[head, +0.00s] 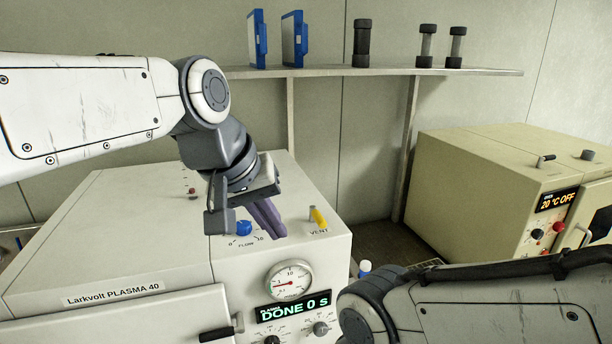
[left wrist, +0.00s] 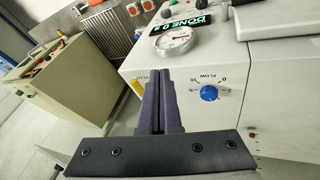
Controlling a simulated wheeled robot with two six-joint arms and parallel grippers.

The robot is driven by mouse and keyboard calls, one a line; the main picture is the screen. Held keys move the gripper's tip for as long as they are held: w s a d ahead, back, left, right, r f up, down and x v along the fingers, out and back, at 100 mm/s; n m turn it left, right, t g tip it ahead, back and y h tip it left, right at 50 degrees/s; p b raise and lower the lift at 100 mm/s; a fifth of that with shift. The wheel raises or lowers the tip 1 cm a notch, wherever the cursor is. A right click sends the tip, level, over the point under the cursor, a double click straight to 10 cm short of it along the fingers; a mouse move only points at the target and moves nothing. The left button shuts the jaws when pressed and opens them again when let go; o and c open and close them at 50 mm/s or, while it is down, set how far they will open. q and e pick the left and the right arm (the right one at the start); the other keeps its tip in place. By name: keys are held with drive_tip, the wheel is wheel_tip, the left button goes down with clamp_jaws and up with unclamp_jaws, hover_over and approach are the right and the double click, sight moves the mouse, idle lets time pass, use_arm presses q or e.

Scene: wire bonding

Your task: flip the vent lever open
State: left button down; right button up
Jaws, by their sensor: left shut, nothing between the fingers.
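The vent lever (head: 318,217) is a small yellow handle on the white plasma machine (head: 120,235), above the VENT label. It stands up from the top panel and leans slightly. It also shows in the left wrist view (left wrist: 137,87), partly beside my fingers. My left gripper (head: 276,228) is shut and empty, its purple fingers pointing down at the panel between the blue FLOW knob (head: 244,228) and the lever. The fingertips appear close to the lever's left side in the head view; I cannot tell whether they touch the panel. My right gripper is out of view.
The machine's front has a round gauge (head: 289,281) and a display (head: 293,308) reading DONE 0 s. A beige oven (head: 490,190) stands at the right. A shelf (head: 380,71) behind holds blue items and dark cylinders. My right arm fills the lower right.

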use_arm(q)
wheel_tip(320, 180, up, 7)
drive_tip(key=w+a+n+t, duration=0.1)
drive_tip(key=w+a, duration=0.1)
drive_tip(key=shift+w+n+p, duration=0.3)
drive_tip(key=shift+p, duration=0.05)
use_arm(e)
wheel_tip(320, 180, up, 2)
use_arm(q)
drive_tip(key=shift+f, duration=0.1)
drive_tip(key=shift+d+f, duration=0.1)
drive_tip(key=p, duration=0.2)
approach(319, 219)
drive_tip(key=a+f, duration=0.1)
drive_tip(key=w+a+f, duration=0.1)
drive_tip(key=f, duration=0.1)
drive_tip(key=a+f, duration=0.1)
drive_tip(key=shift+w+a+f, duration=0.15)
drive_tip(key=shift+w+a, duration=0.1)
drive_tip(key=shift+w, duration=0.15)
drive_tip(key=d+p, duration=0.1)
drive_tip(key=w+d+f, duration=0.1)
drive_tip(key=d, duration=0.1)
drive_tip(key=shift+w+f+p, duration=0.1)
drive_tip(key=shift+p, duration=0.25)
drive_tip(key=shift+w+d+f, duration=0.2)
drive_tip(key=shift+d+f, duration=0.05)
drive_tip(key=shift+d, duration=0.25)
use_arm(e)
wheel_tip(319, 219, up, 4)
